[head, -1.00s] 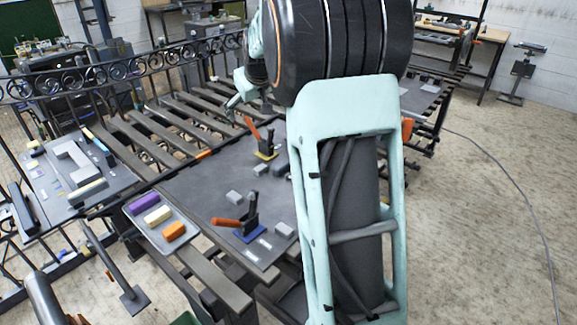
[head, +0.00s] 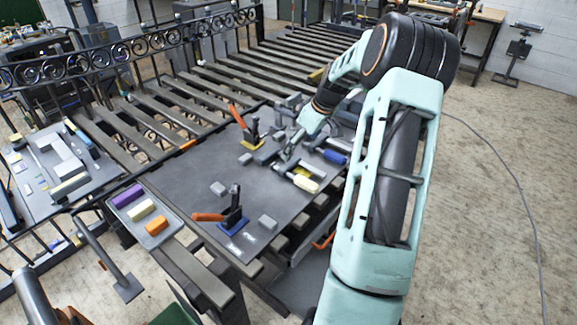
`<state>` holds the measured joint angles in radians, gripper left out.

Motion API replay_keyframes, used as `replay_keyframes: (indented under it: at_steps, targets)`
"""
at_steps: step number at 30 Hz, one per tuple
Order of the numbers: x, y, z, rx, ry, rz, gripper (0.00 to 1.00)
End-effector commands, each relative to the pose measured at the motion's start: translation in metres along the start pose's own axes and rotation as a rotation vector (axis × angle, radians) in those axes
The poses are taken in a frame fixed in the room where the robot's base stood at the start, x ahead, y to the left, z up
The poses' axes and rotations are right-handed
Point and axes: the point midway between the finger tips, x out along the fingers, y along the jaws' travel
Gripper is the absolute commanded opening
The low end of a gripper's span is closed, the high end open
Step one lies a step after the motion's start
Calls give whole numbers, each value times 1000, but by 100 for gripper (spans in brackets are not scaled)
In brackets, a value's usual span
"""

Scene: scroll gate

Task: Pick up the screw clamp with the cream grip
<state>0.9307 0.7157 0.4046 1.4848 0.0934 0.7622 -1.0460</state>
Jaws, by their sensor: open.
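The screw clamp with the cream grip (head: 305,183) lies at the right edge of the dark grey work plate (head: 180,185). Its pale cream grip points toward the lower right. Its metal frame reaches up and left toward my gripper. My gripper (head: 286,154) is open, pointing down over the plate's right part, just above and left of the cream grip in the picture. The fingers are small here, and I cannot tell whether they touch the clamp. Nothing shows between them. A similar clamp with a blue grip (head: 336,157) lies just beyond, to the upper right.
Toggle clamps with orange handles stand on a yellow base (head: 251,143) and a blue base (head: 233,227). Small grey blocks (head: 218,188) lie about. A tray (head: 168,229) of purple, cream and orange blocks sits at the left. The plate's left middle is clear. A scrollwork gate (head: 140,50) lies behind.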

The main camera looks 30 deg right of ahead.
Motion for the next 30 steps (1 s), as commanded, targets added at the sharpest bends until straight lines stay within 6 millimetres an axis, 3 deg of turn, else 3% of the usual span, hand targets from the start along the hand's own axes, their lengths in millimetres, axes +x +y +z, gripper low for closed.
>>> replay_keyframes:
  at_steps: [3, 11, 18, 28, 30]
  targets:
    - [19, -1, 0, 1, -1, -2, 94]
    - [40, -4, 0, 2, -2, -1, 94]
    - [74, -8, 2, 2, -1, 0, 94]
    - [82, -8, 2, 2, 0, 3, 94]
    - [82, -8, 2, 2, 0, 2, 88]
